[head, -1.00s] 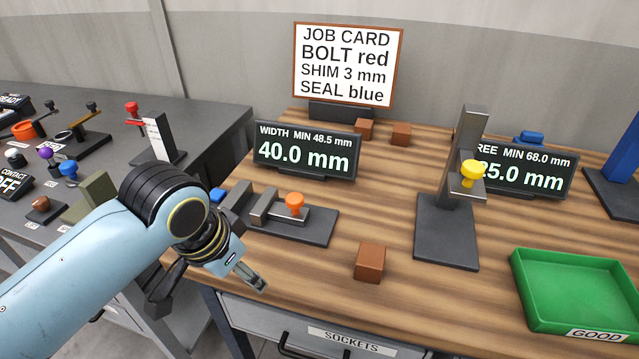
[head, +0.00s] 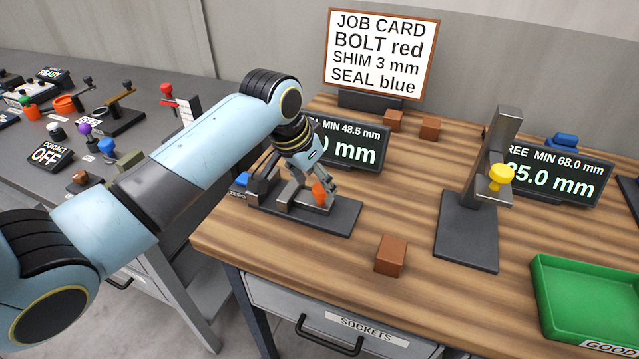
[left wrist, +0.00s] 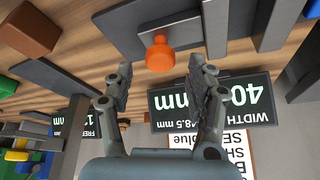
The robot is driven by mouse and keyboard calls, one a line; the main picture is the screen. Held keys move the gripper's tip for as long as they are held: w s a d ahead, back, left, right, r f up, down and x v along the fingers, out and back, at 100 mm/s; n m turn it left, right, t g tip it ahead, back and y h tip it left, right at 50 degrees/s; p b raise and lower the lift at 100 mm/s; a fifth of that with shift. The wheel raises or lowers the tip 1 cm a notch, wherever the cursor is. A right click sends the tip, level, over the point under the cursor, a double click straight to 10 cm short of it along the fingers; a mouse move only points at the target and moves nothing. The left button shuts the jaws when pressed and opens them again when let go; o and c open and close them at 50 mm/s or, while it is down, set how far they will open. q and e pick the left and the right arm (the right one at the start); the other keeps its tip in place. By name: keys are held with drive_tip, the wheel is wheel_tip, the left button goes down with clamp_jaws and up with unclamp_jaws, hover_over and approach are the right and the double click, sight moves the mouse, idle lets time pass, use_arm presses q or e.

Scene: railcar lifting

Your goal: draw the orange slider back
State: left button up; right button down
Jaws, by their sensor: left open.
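The orange slider knob (head: 320,192) sits on the grey metal slide of a dark width gauge (head: 335,219) on the wooden bench. My left gripper (head: 328,190) is over the gauge, with its fingertips close to the knob and partly covering it. In the left wrist view, the orange slider knob (left wrist: 160,54) lies just beyond and between the two spread fingers (left wrist: 157,80). The gripper is open and empty; I cannot tell whether a finger touches the knob. My right gripper is not in view.
The width display (head: 350,147) stands close behind my left gripper and is partly hidden by it. A brown block (head: 390,255), a height gauge with a yellow knob (head: 500,177) and a green tray (head: 545,300) are to the right. Bare wood lies in front of the gauge.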

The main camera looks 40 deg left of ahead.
sight(308, 194)
use_arm(q)
drive_tip(key=shift+x, duration=1.35)
clamp_jaws()
